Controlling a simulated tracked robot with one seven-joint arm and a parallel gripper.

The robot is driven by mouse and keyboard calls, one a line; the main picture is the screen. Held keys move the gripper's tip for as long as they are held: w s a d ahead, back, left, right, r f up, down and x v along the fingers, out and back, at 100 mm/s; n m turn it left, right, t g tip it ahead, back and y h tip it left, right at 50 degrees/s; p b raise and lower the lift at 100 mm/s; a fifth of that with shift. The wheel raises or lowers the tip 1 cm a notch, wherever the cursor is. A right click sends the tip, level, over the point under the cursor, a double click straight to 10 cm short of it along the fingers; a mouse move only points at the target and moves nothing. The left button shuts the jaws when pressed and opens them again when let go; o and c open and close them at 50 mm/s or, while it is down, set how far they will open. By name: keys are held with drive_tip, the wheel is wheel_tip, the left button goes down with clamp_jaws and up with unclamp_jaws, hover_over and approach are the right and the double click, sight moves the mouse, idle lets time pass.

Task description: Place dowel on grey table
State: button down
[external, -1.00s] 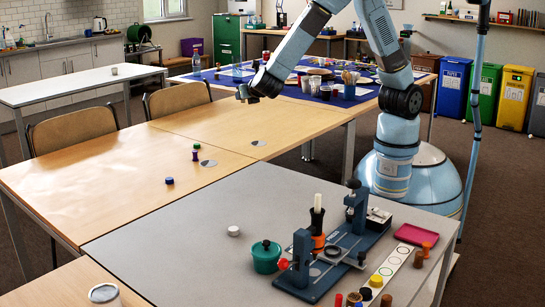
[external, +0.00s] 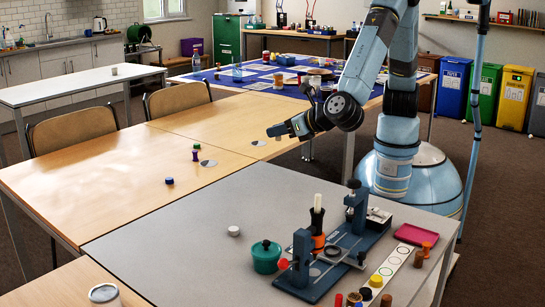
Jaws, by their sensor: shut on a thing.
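The grey table (external: 185,217) fills the foreground, its left half mostly bare. My gripper (external: 274,131) is over the far wooden table, left of my base and well beyond the grey table's far edge. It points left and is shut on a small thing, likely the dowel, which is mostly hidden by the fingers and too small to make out.
On the grey table stand a white cap (external: 233,231), a green pot (external: 265,258), a blue clamp fixture (external: 327,262), a pink tray (external: 416,234) and several small pegs at the right. A blue cap (external: 169,181) and a small green-and-purple piece (external: 196,155) stand on the wooden tables (external: 110,180).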

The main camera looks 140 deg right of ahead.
drive_tip(key=s+a+n+t+y, duration=0.1)
drive_tip(key=s+a+n+t, duration=0.15)
drive_tip(key=a, duration=1.75)
drive_tip(key=s+a+n+t+y, duration=0.1)
drive_tip(key=s+a+n+t, duration=0.15)
drive_tip(key=a, duration=1.65)
wheel_tip(320, 180, down, 11)
drive_tip(key=w, duration=0.1)
drive_tip(key=w+a+f, duration=0.1)
drive_tip(key=w+f, duration=0.2)
drive_tip(key=w, duration=0.1)
drive_tip(key=w+a+f, duration=0.2)
drive_tip(key=w+f, duration=0.1)
drive_tip(key=w, duration=0.1)
drive_tip(key=w+a+f, duration=0.1)
drive_tip(key=w+f, duration=0.2)
drive_tip(key=w, duration=0.1)
drive_tip(key=shift+a, duration=0.35)
drive_tip(key=shift+w+a+f, duration=0.2)
drive_tip(key=shift+w+f, duration=0.3)
drive_tip(key=shift+f, duration=1.7)
